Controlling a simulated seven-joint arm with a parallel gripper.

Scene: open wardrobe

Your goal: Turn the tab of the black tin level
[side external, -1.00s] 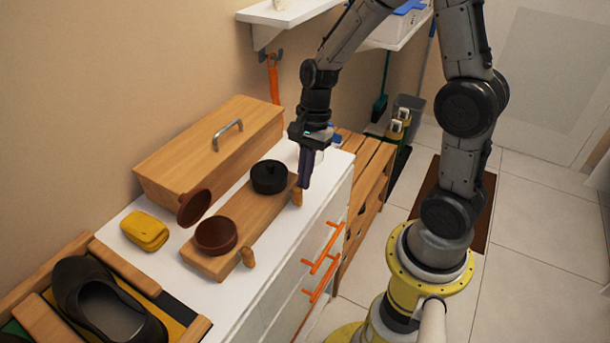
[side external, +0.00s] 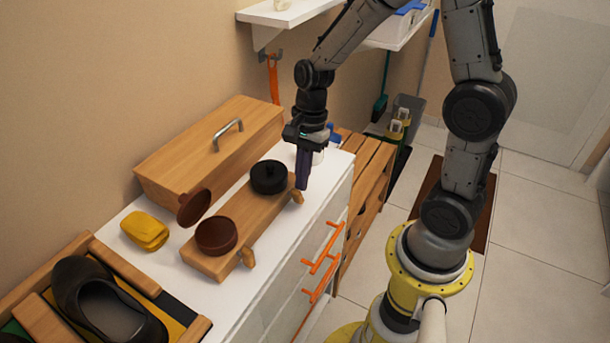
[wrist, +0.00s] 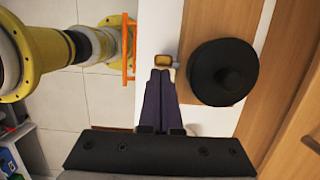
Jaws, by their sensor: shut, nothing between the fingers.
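The round black tin (side external: 268,177), with a knobbed lid, sits on the right end of a low wooden stand (side external: 236,236). It also shows in the wrist view (wrist: 222,73). Its small wooden tab (side external: 298,197) is on the stand's front edge and looks slanted in the side view. The tab's end shows in the wrist view (wrist: 166,61). My gripper (side external: 302,187) is shut and empty, its dark purple fingers pointing down just by the tab. In the wrist view the fingertips (wrist: 160,72) are right beside the tab; I cannot tell if they touch it.
A brown tin (side external: 216,236) with its own tab (side external: 249,258) is on the stand's left end. A brown lid (side external: 195,207) leans behind it. A wooden box (side external: 210,150) stands behind; a yellow cloth-like bundle (side external: 144,231) and a shoe (side external: 105,305) are left.

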